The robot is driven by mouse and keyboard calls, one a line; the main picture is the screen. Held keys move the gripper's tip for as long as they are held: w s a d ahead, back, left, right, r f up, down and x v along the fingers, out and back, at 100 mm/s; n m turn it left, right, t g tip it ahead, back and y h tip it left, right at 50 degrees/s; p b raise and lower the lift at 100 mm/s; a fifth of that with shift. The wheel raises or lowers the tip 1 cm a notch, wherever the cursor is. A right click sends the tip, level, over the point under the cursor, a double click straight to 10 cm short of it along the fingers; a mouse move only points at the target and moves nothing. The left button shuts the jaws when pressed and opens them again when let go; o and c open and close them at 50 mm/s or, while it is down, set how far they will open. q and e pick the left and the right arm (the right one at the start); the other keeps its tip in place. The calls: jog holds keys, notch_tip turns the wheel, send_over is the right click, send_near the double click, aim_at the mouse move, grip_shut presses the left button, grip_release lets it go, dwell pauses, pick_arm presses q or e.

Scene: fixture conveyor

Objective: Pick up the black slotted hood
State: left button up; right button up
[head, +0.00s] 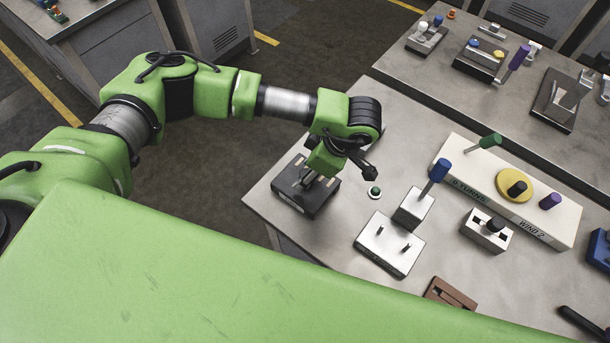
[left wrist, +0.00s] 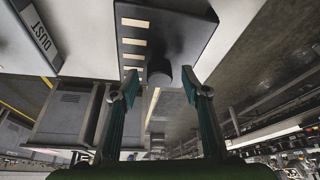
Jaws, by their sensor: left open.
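The black slotted hood (head: 318,202) sits at the left corner of the near grey table in the head view. In the left wrist view the hood (left wrist: 180,38) is a dark block with several pale slots and a rounded dark knob (left wrist: 158,72) on it. My left gripper (head: 318,178) is over the hood, its fingers partly hidden by the wrist. In the left wrist view the gripper (left wrist: 160,76) is open, one finger on each side of the knob. I cannot tell whether the fingers touch it. My right gripper is not in view.
A green button (head: 375,192) is right of the hood. Beyond are a white plate with two pegs (head: 385,255), a block with a blue handle (head: 412,212) and a long white panel (head: 545,226). A white surface marked DUST (left wrist: 25,40) shows in the wrist view.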

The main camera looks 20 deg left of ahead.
pick_arm(q)
jog(key=shift+a+f, duration=0.3)
jog(key=shift+f, duration=0.35)
grip_shut()
jog(key=shift+r, duration=0.1)
